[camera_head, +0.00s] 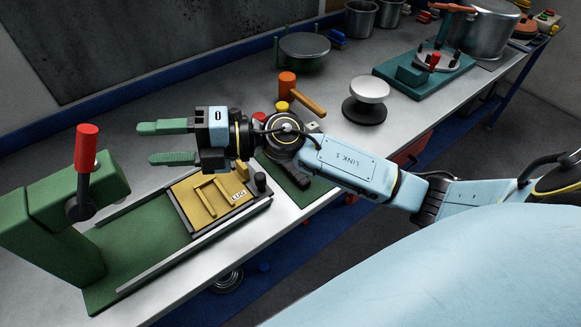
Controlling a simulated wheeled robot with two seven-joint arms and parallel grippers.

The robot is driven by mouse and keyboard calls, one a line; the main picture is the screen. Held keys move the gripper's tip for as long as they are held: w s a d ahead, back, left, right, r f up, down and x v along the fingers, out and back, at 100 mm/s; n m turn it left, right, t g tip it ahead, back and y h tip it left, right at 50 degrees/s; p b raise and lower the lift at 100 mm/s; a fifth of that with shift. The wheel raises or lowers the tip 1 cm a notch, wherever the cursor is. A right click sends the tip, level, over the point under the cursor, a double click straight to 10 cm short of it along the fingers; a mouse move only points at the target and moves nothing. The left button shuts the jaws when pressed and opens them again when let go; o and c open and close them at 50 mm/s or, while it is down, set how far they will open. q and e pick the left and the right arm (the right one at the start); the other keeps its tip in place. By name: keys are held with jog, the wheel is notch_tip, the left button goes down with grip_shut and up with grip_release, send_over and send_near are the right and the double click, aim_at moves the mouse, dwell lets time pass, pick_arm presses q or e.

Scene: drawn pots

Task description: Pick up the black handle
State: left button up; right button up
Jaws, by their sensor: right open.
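My right gripper (146,143) reaches in from the right over the green press, its two green fingers apart with nothing between them. A short black upright handle (261,182) stands at the right end of the yellow plate (199,213), to the right of and below the fingers, apart from them. A dark elongated piece (291,197) lies on a green base just right of it, partly hidden by my arm. I cannot tell which of the two the task means. My left gripper is not in view.
The green press (44,220) with a red-topped lever (86,147) stands at the left, close to the fingers. An orange mallet (288,84), a white-topped black stand (370,90) and a teal clamp (412,73) are farther back. Bare metal table (205,95) lies behind the gripper.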

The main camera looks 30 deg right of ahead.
notch_tip(320, 180, down, 6)
jog(key=d+n+g+h, duration=0.2)
jog(key=n+g+h, duration=0.3)
jog(key=g+h, duration=0.2)
jog(key=h, duration=1.1)
send_over(291, 168)
jog(key=f, duration=1.1)
jog(key=shift+w+d+f+p, duration=0.25)
jog(key=shift+w+f+p, duration=0.05)
jog(key=shift+w+p, duration=0.1)
jog(key=shift+s+a+f+p, duration=0.15)
jog(key=shift+f+p, duration=0.1)
jog(key=shift+f, duration=1.25)
jog(key=shift+s+d+f+p, duration=0.1)
jog(key=shift+s+f+p, duration=0.1)
jog(key=shift+f, duration=1.3)
jog(key=c, duration=1.1)
